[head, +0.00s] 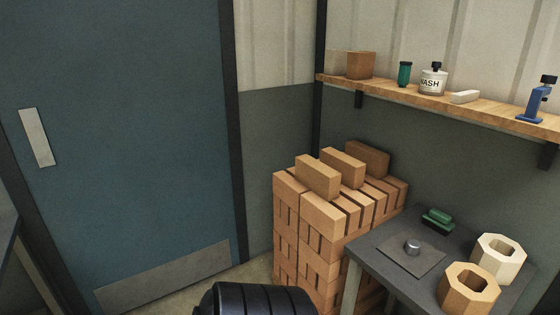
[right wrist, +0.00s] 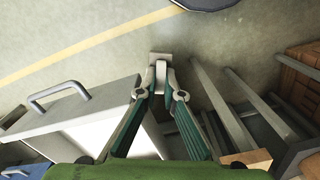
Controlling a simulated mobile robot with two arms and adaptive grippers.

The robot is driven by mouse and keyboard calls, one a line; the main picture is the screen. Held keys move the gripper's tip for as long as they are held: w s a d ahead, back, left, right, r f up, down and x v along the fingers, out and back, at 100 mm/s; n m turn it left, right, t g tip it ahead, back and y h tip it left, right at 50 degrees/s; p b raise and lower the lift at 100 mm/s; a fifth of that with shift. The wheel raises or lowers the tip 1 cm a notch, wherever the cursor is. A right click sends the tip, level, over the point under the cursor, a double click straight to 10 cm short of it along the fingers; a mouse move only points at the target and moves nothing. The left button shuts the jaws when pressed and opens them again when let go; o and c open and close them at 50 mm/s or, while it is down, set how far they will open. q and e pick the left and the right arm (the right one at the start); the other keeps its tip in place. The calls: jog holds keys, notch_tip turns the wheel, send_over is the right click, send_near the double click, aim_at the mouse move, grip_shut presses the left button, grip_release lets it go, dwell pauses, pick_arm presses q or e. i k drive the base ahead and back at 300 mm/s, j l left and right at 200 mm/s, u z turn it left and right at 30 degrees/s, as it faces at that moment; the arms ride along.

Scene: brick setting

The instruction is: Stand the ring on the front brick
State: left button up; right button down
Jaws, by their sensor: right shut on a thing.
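Three loose bricks lie in a row on top of the brick stack (head: 308,247). The front brick (head: 318,177) is nearest me, with a middle brick (head: 343,167) and a back brick (head: 369,158) behind it. Nothing rests on the front brick. My right gripper (right wrist: 161,72) shows only in the right wrist view, its fingertips shut on a small pale grey piece (right wrist: 160,57). I see this piece nearly edge-on and cannot tell whether it is the ring. My left gripper is in neither view.
A dark table (head: 375,255) right of the stack holds two hollow octagonal blocks, tan (head: 468,296) and white (head: 511,265), and a plate with a silver cylinder (head: 412,247). A shelf (head: 455,101) hangs above. A grey cabinet (right wrist: 92,112) shows in the wrist view.

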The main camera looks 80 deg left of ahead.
aim_at(317, 164)
jog(key=j+u, duration=0.3)
jog(key=j, duration=0.85)
jog(key=j+u, duration=0.3)
jog(key=j, duration=1.4)
jog(key=i+j, duration=0.15)
jog(key=j, duration=1.1)
jog(key=i+j+u, duration=0.1)
jog(key=j, duration=0.55)
